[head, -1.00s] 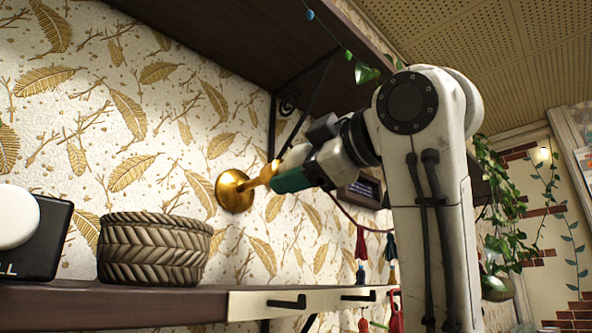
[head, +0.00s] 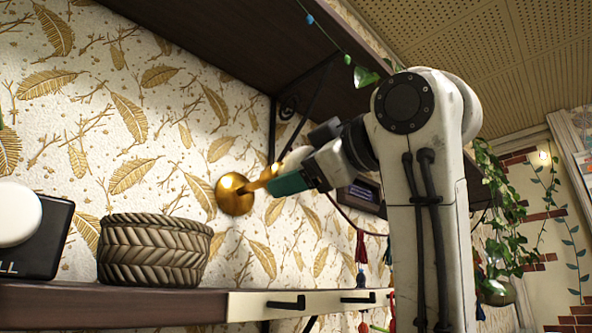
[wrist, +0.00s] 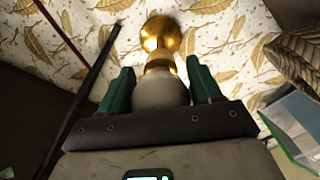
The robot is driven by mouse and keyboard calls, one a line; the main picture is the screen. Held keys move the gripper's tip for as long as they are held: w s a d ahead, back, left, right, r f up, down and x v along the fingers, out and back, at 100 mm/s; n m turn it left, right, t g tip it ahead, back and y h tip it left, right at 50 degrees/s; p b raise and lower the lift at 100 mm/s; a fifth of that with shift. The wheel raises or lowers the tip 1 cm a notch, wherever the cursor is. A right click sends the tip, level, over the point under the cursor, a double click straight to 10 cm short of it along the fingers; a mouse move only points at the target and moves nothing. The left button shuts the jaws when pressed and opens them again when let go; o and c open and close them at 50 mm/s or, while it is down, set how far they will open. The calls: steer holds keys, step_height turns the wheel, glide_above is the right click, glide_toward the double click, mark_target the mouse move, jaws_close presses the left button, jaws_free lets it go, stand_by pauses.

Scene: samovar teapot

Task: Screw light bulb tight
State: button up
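A gold wall lamp fixture (head: 235,193) with a round base sits on the patterned wall. In the wrist view the fixture (wrist: 161,38) is straight ahead of my gripper. A pale, unlit light bulb (wrist: 160,90) is at the fixture's near end, in line with its gold socket. My gripper (wrist: 160,85) has its two green fingers on either side of the bulb, seemingly touching its sides.
A dark shelf (head: 210,50) and its black bracket (head: 300,105) are above and behind my gripper. A lower shelf (head: 120,305) with hooks holds a woven basket (head: 155,250) and a dark box (head: 45,235). Hanging plants (head: 500,200) are at the right.

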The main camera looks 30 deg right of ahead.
steer(key=shift+o, duration=1.3)
steer(key=shift+s, duration=0.1)
steer(key=b+v, duration=0.3)
steer(key=v, duration=0.7)
steer(key=shift+s+b, duration=0.35)
steer(key=shift+b, duration=0.05)
steer(key=shift+d+r, duration=0.1)
